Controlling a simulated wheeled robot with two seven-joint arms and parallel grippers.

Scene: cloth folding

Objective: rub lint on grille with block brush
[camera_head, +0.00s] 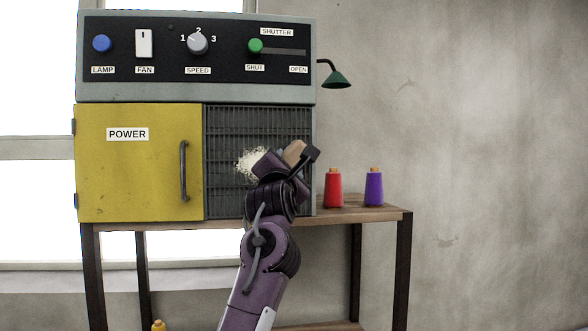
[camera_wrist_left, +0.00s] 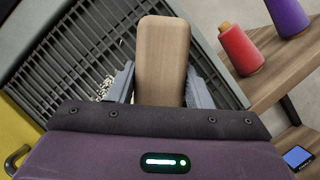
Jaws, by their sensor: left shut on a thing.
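The dark grille (camera_head: 258,122) fills the lower right front of the machine. It also shows slatted in the left wrist view (camera_wrist_left: 75,52). A pale, fuzzy patch of lint (camera_head: 249,163) clings to it near the middle, partly hidden by my arm. A bit of the lint (camera_wrist_left: 105,88) shows left of my fingers in the wrist view. My left gripper (camera_head: 297,158) is shut on the block brush, whose tan wooden block (camera_wrist_left: 163,55) shows between the fingers. The brush is in front of the grille, right of the visible lint. Its bristles are hidden, so I cannot tell whether it touches.
A yellow POWER door (camera_head: 140,165) with a handle is closed left of the grille. A red spool (camera_head: 333,189) and a purple spool (camera_head: 374,188) stand on the wooden table (camera_head: 390,212) to the right. A green lamp (camera_head: 337,80) juts out above them.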

